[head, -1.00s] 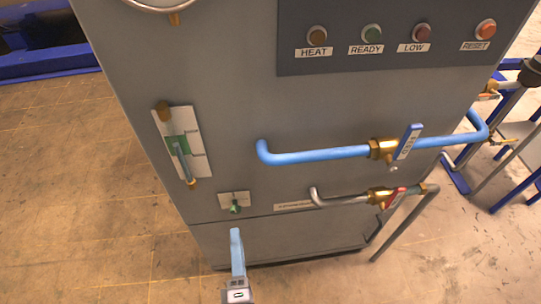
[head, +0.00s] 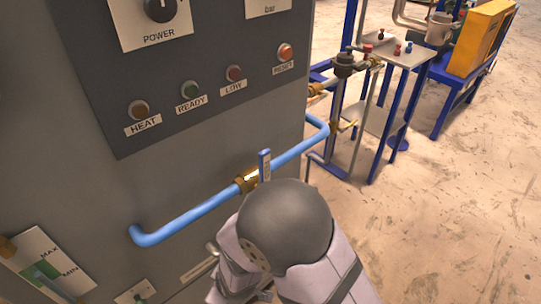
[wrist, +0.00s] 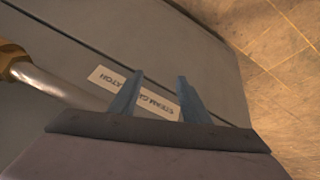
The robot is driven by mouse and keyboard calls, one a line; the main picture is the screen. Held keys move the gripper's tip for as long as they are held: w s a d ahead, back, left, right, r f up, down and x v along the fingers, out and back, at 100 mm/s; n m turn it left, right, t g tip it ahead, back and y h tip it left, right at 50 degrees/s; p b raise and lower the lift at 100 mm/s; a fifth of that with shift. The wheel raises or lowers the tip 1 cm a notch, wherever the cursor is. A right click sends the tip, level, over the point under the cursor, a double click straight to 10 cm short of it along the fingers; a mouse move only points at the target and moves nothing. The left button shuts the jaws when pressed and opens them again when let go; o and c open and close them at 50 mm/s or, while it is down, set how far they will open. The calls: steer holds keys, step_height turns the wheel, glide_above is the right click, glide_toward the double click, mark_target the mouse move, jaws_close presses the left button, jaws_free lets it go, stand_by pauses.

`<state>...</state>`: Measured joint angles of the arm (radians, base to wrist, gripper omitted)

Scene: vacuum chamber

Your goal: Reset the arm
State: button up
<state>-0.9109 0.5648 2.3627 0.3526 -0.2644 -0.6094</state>
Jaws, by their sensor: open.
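In the wrist view my gripper (wrist: 156,97) shows two blue fingers spread apart with nothing between them. It is in front of the grey cabinet's lower face, over a white label (wrist: 118,82) that is partly hidden by a finger. A metal pipe with a brass fitting (wrist: 14,58) lies left of the fingers. In the head view my arm's dark round joint and pale links fill the lower middle, and the fingers are hidden there.
The grey cabinet (head: 80,180) carries a blue pipe (head: 190,219) with a brass valve and blue handle (head: 264,165), close to my arm. A blue-legged stand (head: 388,115) and an orange box (head: 482,38) stand behind. Floor at right is clear.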

steer(key=w+d+r+m+g+h, duration=0.1)
steer(key=d+r+m, duration=0.25)
steer(key=d, duration=0.45)
steer(key=w+d+r+m+g+h, duration=0.1)
steer(key=w+d+r+m, duration=0.2)
steer(key=d, duration=0.6)
steer(key=s+d+r+m+g+h, duration=0.1)
steer(key=s+d+r+m, duration=0.25)
steer(key=d, duration=0.35)
steer(key=s+d+r+m+g+h, duration=0.1)
steer(key=s+d+r+m, duration=0.15)
steer(key=s+d, duration=0.3)
step_height(320, 180, up, 16)
steer(key=p, duration=1.6)
steer(key=shift+w+d+m, duration=0.3)
steer(key=shift+w+m, duration=0.05)
